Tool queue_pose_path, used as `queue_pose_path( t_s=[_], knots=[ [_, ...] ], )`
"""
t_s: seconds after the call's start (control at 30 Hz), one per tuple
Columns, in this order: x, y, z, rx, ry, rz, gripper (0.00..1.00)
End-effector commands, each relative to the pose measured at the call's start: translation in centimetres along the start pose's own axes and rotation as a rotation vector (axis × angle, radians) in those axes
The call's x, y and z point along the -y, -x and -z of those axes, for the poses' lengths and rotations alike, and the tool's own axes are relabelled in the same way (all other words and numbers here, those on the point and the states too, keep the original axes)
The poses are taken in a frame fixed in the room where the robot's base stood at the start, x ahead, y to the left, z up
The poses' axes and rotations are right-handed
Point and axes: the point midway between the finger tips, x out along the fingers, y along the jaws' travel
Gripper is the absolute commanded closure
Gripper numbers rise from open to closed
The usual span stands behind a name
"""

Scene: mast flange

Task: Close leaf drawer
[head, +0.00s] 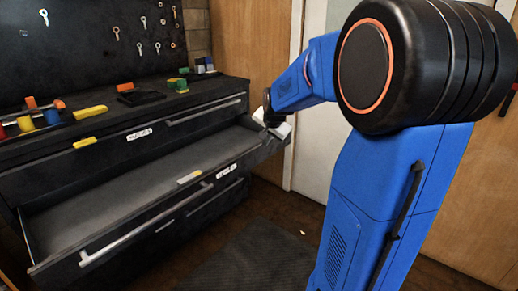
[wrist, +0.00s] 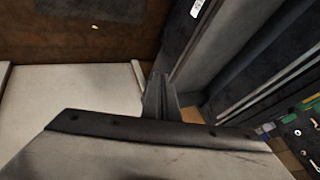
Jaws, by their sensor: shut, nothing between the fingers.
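The black cabinet has a middle drawer (head: 130,190) pulled well out. Its grey inside looks empty, and its front carries a long silver handle (head: 150,222) and a white label (head: 227,171) too small to read. I take it to be the leaf drawer. My gripper (head: 267,101) is shut and empty near the drawer's right end; whether it touches the drawer I cannot tell. In the wrist view my shut fingers (wrist: 158,82) point up the picture, and the drawer's dark front and side (wrist: 218,50) run diagonally to their right.
An upper drawer (head: 150,135) is shut. Coloured blocks (head: 50,116) and a yellow piece (head: 90,112) lie on the cabinet top. A pegboard (head: 100,40) with keys stands behind. A white door (head: 312,165) is behind my arm.

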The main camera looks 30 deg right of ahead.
Motion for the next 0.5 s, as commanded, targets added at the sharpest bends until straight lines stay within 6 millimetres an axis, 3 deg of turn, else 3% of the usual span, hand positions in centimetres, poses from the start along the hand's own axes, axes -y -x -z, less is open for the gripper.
queue_pose_path(
  t_s=[0.17, 0.5],
  knots=[
    [-0.1, -1.8, -0.1, 0.002, 0.001, -0.002, 1.0],
    [-0.1, -7.2, -0.1, 0.003, 0.002, -0.003, 1.0]
  ],
)
